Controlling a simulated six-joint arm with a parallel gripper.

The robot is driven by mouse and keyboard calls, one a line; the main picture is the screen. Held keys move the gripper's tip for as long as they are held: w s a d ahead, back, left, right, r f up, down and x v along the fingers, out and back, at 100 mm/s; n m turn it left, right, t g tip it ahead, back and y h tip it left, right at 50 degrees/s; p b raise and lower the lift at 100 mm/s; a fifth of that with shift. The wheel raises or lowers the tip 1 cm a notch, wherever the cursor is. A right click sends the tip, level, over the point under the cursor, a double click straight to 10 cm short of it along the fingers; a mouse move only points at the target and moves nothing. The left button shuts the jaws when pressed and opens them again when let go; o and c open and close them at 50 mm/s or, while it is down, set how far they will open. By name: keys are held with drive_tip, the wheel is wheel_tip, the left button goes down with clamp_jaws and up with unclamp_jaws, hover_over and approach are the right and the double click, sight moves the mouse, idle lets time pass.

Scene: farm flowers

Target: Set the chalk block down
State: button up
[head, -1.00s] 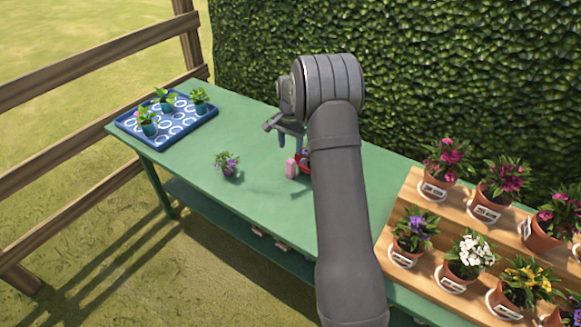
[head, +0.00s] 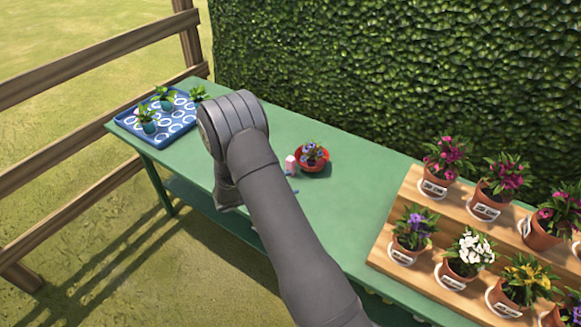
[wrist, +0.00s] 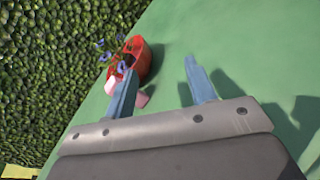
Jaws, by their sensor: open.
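The pink chalk block (head: 290,163) stands on the green table, close to the left side of a red bowl (head: 325,165) with a blue-purple flower. In the wrist view, pink shows on both sides of my left finger: one patch (wrist: 111,85) near the bowl and another (wrist: 142,99) to its right. The finger hides what lies between, so I cannot tell whether they are one thing. My gripper (wrist: 160,65) is open, with nothing between its blue fingers. In the head view my arm hides most of it; blue fingertip bits (head: 296,191) show just in front of the block.
A blue tray (head: 184,127) with several small plants is at the table's far left end. A wooden stepped stand (head: 407,185) with potted flowers is on the right. A hedge (head: 400,60) runs behind the table (head: 350,205). The table between bowl and stand is clear.

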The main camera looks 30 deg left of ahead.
sight(293, 158)
drive_tip(key=s+a+n+t+y, duration=0.1)
drive_tip(key=n+y, duration=0.1)
drive_tip(key=n, duration=0.1)
drive_tip(key=s+a+n+t+y, duration=0.1)
drive_tip(key=s+a+n+y, duration=0.1)
drive_tip(key=n, duration=0.2)
drive_tip(key=s+a+n+t+y, duration=0.2)
drive_tip(key=n+y, duration=0.1)
drive_tip(key=shift+s+a+f+n, duration=0.1)
drive_tip(key=shift+a+f+n, duration=0.15)
drive_tip(key=shift+n, duration=0.15)
drive_tip(key=w, duration=1.7)
drive_tip(key=shift+w, duration=0.1)
clamp_jaws()
